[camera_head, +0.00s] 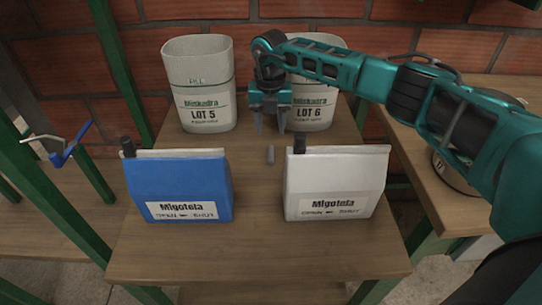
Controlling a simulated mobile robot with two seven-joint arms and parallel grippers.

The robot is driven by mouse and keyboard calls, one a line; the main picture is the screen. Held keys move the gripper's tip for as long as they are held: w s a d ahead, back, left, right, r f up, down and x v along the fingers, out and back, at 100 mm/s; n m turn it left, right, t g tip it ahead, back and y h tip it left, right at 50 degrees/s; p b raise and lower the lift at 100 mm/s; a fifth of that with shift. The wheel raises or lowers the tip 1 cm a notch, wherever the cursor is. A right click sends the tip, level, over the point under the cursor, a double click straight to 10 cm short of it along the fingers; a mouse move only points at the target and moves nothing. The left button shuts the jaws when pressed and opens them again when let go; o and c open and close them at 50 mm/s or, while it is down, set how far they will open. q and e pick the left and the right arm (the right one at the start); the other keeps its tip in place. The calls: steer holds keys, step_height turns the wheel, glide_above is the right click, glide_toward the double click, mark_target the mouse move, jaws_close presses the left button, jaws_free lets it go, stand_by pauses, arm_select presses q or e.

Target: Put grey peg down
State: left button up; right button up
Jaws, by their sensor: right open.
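A small grey peg (270,154) is on the wooden table (255,235), in the gap between the blue Migotela box and the white Migotela box. It looks upright, though it is small in the view. My right gripper (270,127) points down behind and just above the peg in the picture. Its two fingers are apart with nothing between them, and the peg shows clear of them. My left gripper is not in view.
The blue box (178,185) and white box (335,180) stand in front, each with a dark peg at its back left corner. Behind are the LOT 5 bin (200,85) and LOT 6 bin (310,118), partly hidden by my right arm. The table front is clear.

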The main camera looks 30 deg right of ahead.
mark_target(271, 149)
step_height(271, 149, down, 7)
steer(key=shift+s+r+b, duration=0.1)
steer(key=shift+r+b, duration=0.05)
steer(key=shift+b, duration=0.4)
jaws_close()
